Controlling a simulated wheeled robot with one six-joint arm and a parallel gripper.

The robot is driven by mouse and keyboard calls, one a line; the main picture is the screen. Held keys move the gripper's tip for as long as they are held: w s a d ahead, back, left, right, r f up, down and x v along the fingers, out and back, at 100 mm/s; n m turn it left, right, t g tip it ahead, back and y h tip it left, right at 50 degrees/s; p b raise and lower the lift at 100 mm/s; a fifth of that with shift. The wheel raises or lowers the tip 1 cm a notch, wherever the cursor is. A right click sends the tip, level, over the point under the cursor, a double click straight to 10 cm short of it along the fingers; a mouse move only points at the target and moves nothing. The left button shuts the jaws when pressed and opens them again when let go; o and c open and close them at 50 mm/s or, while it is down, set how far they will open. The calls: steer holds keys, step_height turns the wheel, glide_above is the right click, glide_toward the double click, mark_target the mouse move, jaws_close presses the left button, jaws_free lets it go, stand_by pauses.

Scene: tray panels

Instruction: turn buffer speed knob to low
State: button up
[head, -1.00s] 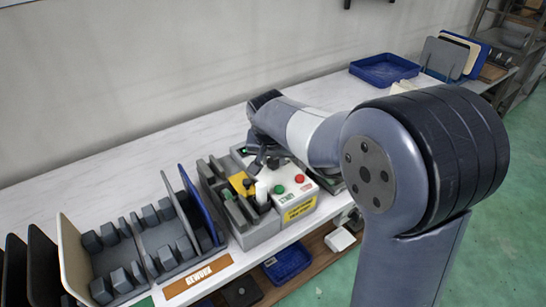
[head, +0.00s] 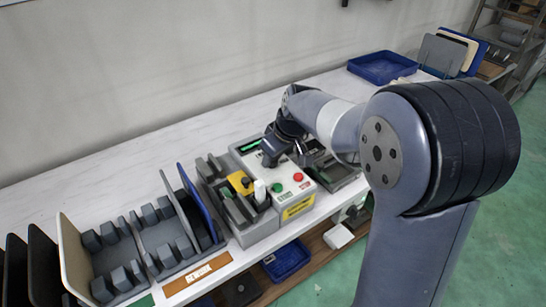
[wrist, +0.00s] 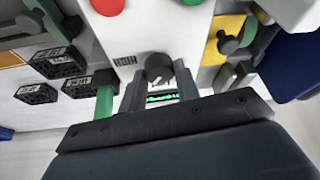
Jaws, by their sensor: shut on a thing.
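The dark round knob (wrist: 158,67) sits on a white panel face (wrist: 140,28), beside a small printed label (wrist: 125,61). My gripper (wrist: 160,78) is shut on this knob, one finger on each side of it. The fingers and shadow make its pointer setting hard to read. In the head view my gripper is over the back part of the control box (head: 320,192) and hides the knob. A lit green display (wrist: 162,98) shows partly between my fingers.
A red button (head: 298,177) and a green button (head: 277,187) are on the box front. A grey fixture with a yellow block (head: 240,182) stands to its left. Slotted racks with a blue panel (head: 200,203) are further left. A blue tray (head: 382,67) is at the back right.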

steer(key=n+g, duration=0.1)
steer(key=n, duration=0.2)
steer(key=n+g+y+b, duration=0.1)
steer(key=n, duration=0.2)
steer(key=shift+w+d+n, duration=0.1)
steer(key=shift+w+n, duration=0.05)
steer(key=shift+n, duration=0.15)
stand_by(0.3)
steer(key=o, duration=1)
steer(key=shift+c, duration=0.2)
steer(key=w+v, duration=0.1)
steer(key=v, duration=0.9)
steer(key=shift+s+d+r+p, duration=0.2)
steer(key=shift+s+r+p, duration=0.1)
steer(key=shift+s+r, duration=0.1)
steer(key=shift+f, duration=0.1)
